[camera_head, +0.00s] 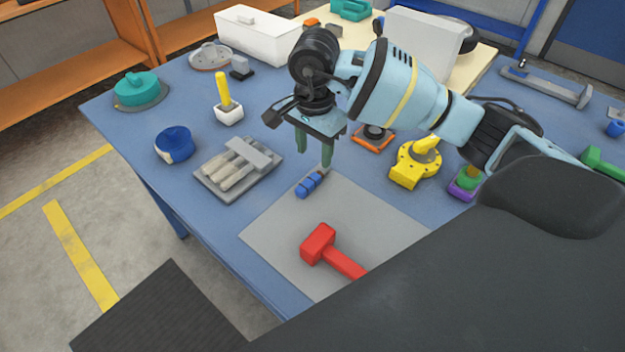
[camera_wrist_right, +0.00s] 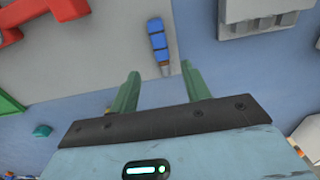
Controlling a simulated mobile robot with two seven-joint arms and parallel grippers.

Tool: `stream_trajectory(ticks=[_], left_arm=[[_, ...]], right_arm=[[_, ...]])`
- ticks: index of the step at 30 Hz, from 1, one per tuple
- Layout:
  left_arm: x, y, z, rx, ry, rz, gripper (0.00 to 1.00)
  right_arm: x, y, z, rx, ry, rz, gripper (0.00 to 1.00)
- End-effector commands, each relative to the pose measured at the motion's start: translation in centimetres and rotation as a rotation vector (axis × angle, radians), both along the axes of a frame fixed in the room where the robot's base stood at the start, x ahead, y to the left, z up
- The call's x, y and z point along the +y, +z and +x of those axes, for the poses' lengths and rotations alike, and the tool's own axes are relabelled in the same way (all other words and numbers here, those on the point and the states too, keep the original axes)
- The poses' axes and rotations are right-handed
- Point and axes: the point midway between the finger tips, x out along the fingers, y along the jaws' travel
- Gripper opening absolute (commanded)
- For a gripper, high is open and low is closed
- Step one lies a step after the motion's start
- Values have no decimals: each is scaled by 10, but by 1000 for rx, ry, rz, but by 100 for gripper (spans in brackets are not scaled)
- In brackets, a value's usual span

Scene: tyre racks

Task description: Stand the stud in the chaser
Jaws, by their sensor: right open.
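The stud appears to be the small blue ribbed piece with a metal end (camera_head: 311,183), lying on its side at the edge of the grey mat. My right gripper (camera_head: 314,160) is above it, pointing down, with its green fingers apart and empty. In the right wrist view the blue piece (camera_wrist_right: 157,39) lies beyond the gap between the open fingertips (camera_wrist_right: 160,72). I cannot tell for sure which fixture is the chaser; an orange-based holder with a dark round top (camera_head: 374,136) and a yellow fixture (camera_head: 416,163) stand right of the gripper. My left gripper is not in view.
A red mallet (camera_head: 320,245) lies on the grey mat (camera_head: 275,235). Left are a grey tray of brushes (camera_head: 212,190), a blue round pot (camera_head: 174,145) and a white block with a yellow post (camera_head: 229,114). A purple-and-green piece (camera_head: 465,184) stands right.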

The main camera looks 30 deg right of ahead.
Motion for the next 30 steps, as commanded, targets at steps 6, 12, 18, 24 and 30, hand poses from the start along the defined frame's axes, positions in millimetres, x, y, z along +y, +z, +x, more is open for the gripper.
stream_trajectory(ticks=[6, 12, 18, 24, 30], left_arm=[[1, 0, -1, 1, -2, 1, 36], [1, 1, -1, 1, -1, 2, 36], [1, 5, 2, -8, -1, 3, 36], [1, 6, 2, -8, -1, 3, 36], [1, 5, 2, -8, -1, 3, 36]], right_arm=[[1, -21, -1, 3, 0, 0, 47], [1, -26, 0, 1, 1, 1, 47], [5, -49, 0, 3, -1, 1, 47], [6, -73, 0, 2, 0, 0, 47], [5, -77, 0, 1, 0, 1, 47]])
